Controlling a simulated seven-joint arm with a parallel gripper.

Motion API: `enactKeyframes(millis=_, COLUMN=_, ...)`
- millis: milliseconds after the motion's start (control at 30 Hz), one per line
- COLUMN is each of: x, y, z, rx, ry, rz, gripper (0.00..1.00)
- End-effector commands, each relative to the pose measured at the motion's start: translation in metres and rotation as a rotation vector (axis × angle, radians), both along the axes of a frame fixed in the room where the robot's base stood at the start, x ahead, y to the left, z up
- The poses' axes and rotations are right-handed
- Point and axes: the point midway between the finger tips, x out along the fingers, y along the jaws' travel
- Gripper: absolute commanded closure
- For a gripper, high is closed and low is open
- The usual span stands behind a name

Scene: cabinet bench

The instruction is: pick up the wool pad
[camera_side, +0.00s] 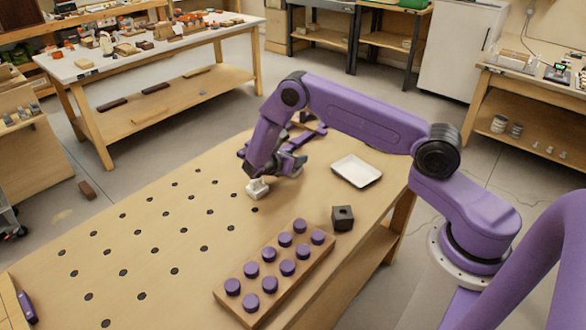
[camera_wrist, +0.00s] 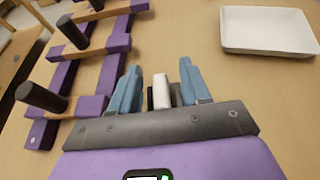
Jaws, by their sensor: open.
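My gripper (camera_side: 297,163) is low over the bench, beside the purple rack. In the wrist view its two blue fingers (camera_wrist: 160,70) are spread apart. A small white piece with dark edges (camera_wrist: 162,91), likely the wool pad, shows between them, with gaps at the sides; I cannot tell whether it touches either finger. In the side view a small whitish block (camera_side: 257,188) sits at bench level just under my wrist. I cannot tell whether it is the same thing. The fingertips are partly hidden in the side view.
A white tray (camera_side: 357,171) lies to the right, also in the wrist view (camera_wrist: 268,31). A purple and wooden rack with dark pegs (camera_wrist: 90,50) stands close on the left. A dark block (camera_side: 343,218) and a pegged wooden board (camera_side: 318,258) are nearer.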

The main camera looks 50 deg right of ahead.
Motion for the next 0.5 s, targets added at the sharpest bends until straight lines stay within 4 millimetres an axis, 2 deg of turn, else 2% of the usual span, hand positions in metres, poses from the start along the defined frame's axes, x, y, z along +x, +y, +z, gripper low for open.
enactKeyframes(millis=100, x=0.0005, y=-0.0066, z=-0.0026, rx=0.000, ry=-0.001, rz=0.000, gripper=0.53)
enactKeyframes(millis=333, x=0.0008, y=-0.0070, z=-0.0029, rx=0.001, ry=-0.001, rz=0.001, gripper=0.53)
enactKeyframes(millis=467, x=0.0008, y=-0.0068, z=-0.0027, rx=0.001, ry=-0.001, rz=0.001, gripper=0.95)
enactKeyframes(millis=500, x=0.0007, y=-0.0068, z=-0.0028, rx=0.001, ry=-0.001, rz=0.001, gripper=1.00)
